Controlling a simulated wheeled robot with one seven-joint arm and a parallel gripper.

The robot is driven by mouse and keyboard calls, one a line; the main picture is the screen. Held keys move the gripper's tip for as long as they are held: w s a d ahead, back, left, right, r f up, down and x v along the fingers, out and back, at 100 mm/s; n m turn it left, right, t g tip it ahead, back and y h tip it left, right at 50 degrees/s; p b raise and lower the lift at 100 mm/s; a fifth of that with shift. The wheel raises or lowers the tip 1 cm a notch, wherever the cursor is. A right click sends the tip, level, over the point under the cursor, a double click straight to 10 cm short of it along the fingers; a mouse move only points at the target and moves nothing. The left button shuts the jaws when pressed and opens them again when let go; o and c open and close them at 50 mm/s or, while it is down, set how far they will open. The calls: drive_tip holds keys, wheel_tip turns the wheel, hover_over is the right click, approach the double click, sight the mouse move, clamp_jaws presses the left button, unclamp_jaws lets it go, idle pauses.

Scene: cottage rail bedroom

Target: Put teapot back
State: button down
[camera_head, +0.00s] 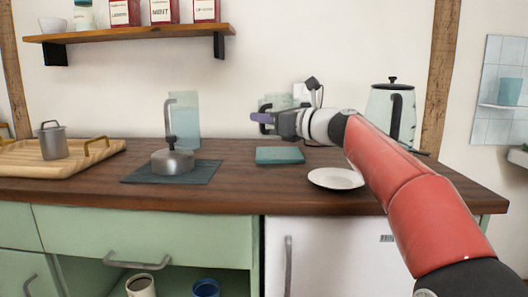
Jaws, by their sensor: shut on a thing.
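My gripper (277,121) is above the wooden counter, near the wall. It is shut at a dark curved handle (264,127), seemingly part of a pale green vessel (274,102) partly hidden behind the gripper. I cannot tell for sure whether this vessel is the teapot. A low metal pot (173,162) with a tall hooked handle stands upright on a dark mat (137,172) to the left.
A folded teal cloth (280,155) lies below my gripper. A white plate (336,178) lies near the counter's front edge. A wooden tray (90,160) with a metal cup (53,142) is at the left.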

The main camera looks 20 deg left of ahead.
drive_tip(key=shift+f+b, duration=1.05)
drive_tip(key=shift+f, duration=1.35)
drive_tip(key=shift+f, duration=0.2)
drive_tip(key=c, duration=1.5)
unclamp_jaws()
drive_tip(key=shift+o, duration=0.2)
drive_tip(key=shift+r, duration=0.25)
drive_tip(key=b+v, duration=0.1)
drive_tip(key=v, duration=1.1)
drive_tip(key=shift+f, duration=0.1)
